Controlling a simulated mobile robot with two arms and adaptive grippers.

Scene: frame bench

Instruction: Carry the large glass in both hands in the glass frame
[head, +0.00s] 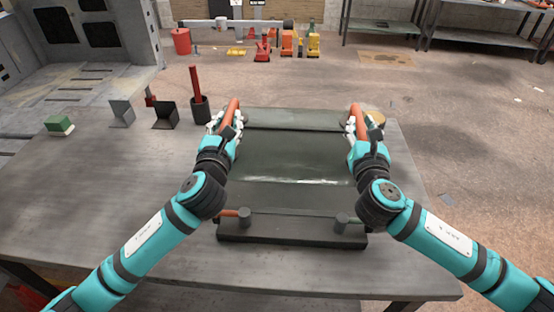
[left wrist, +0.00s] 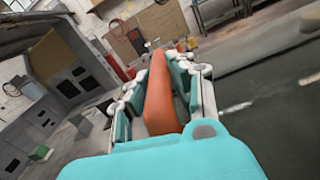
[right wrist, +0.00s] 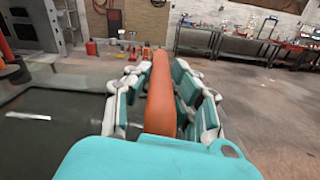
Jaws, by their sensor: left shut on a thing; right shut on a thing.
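The large glass (head: 295,155) is a dark, greenish see-through pane between my two hands, with a bright reflection near its lower part. My left gripper (head: 226,122) is shut on an orange handle (left wrist: 158,95) at the left side. My right gripper (head: 362,122) is shut on another orange handle (right wrist: 160,90) at the right side. The dark glass frame (head: 290,229) lies on the table, its thick near bar showing below the pane. I cannot tell whether the pane touches the frame.
The grey table (head: 130,205) is bare at the left. A dark cup (head: 200,109) with a red stick, small metal brackets (head: 164,116) and a green-and-white block (head: 59,125) stand along its far left.

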